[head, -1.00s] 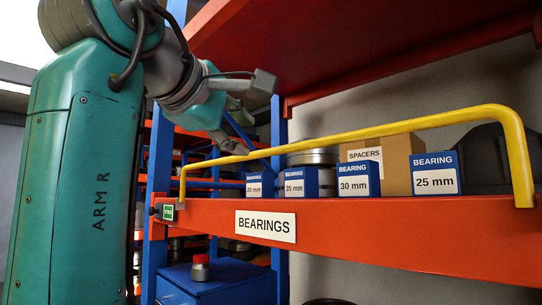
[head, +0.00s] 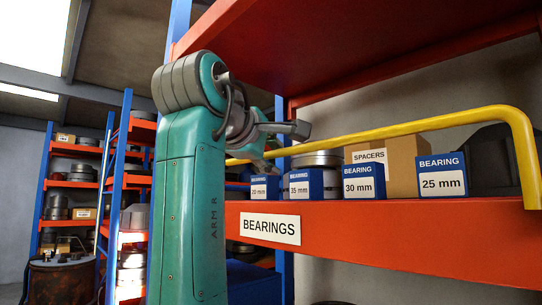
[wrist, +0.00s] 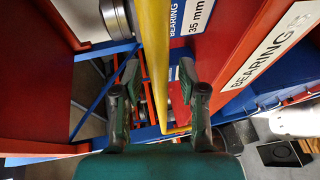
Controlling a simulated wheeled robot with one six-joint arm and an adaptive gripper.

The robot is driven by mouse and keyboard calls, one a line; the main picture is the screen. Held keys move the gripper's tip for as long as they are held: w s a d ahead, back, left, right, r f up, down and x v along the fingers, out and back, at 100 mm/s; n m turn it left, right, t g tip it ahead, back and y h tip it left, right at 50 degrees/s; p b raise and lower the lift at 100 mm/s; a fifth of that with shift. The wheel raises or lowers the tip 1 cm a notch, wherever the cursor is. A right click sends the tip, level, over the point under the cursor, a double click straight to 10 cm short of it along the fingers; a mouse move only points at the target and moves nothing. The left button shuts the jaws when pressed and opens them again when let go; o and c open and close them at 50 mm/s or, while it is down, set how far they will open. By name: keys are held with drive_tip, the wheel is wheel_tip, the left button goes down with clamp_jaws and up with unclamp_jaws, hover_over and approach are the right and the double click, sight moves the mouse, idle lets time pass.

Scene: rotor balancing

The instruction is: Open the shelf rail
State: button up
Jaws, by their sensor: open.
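The yellow shelf rail (head: 400,129) runs across the front of the orange shelf (head: 400,225), in front of the bearing boxes, and bends down at its right end. My gripper (head: 283,148) is near the left part of the rail, with its jaws apart. In the wrist view, the rail (wrist: 154,45) passes between the two open fingers, with a gap visible on each side. No grip on it shows. My arm hides the rail's left end in the head view.
Blue bearing boxes (head: 363,181) and a brown spacers carton (head: 405,160) stand behind the rail. A red upper shelf (head: 350,45) hangs above. A blue upright (head: 280,140) stands behind my gripper. More racks (head: 75,180) stand at the left.

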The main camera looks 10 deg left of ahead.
clamp_jaws()
drive_tip(key=shift+a, duration=0.1)
